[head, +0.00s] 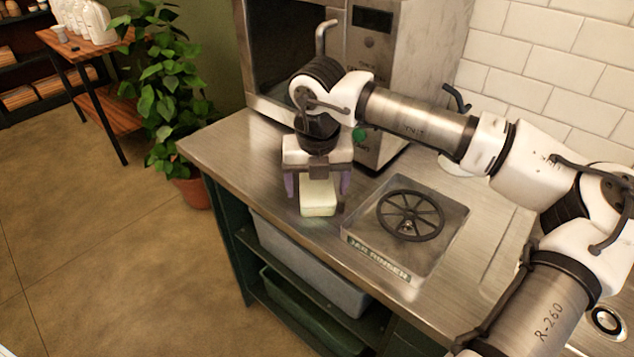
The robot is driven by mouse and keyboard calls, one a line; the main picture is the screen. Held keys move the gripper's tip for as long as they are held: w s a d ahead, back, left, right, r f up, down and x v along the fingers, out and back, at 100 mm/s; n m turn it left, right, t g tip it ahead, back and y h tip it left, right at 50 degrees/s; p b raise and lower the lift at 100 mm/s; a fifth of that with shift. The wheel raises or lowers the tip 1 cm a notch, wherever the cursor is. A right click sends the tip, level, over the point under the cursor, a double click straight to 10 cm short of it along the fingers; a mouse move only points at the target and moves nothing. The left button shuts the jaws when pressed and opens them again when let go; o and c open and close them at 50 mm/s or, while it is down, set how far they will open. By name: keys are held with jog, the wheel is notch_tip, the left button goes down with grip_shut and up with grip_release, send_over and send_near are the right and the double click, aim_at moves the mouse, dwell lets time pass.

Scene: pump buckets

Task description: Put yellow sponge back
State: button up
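The pale yellow sponge (318,203) is a small block on the steel counter, left of the jar rinser. My gripper (318,188) is above it, pointing down. Its two purple fingers are spread wide, one at each side of the sponge. A narrow gap shows between each finger and the sponge, so it looks open. The far end of the sponge is hidden under the gripper body. I cannot tell for sure whether the sponge touches the counter.
A jar rinser (375,265) with a black spoked wheel is set in the counter (235,150) just right of the sponge. A steel microwave-like machine (420,60) stands behind my gripper. A grey bin (310,268) sits on a shelf below. A potted plant (170,90) stands left.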

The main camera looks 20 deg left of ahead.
aim_at(317, 194)
notch_tip(317, 194, up, 12)
jog(key=s, duration=0.1)
jog(key=shift+s+d+b, duration=0.15)
jog(key=shift+d+b, duration=0.15)
jog(key=shift+b, duration=0.1)
jog(key=shift+s, duration=0.1)
dwell(0.5)
